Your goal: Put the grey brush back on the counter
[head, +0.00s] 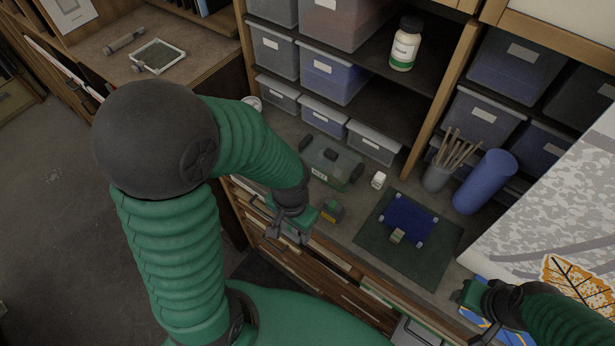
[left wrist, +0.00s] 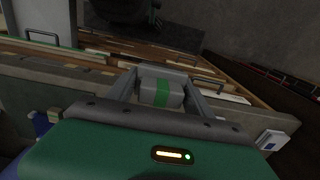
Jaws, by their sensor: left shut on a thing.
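My left gripper (head: 288,232) is over the front edge of the counter (head: 345,232). In the left wrist view, its two fingers (left wrist: 163,90) are shut on a grey block-like thing with a green band, which I take to be the grey brush (left wrist: 148,92). Its far side is hidden, and in the head view it is too small and dark to make out clearly. My right gripper (head: 462,295) is at the lower right by the counter's front edge; its fingers are too unclear to read.
A dark green mat (head: 440,247) with a blue sheet (head: 408,215) lies on the counter.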

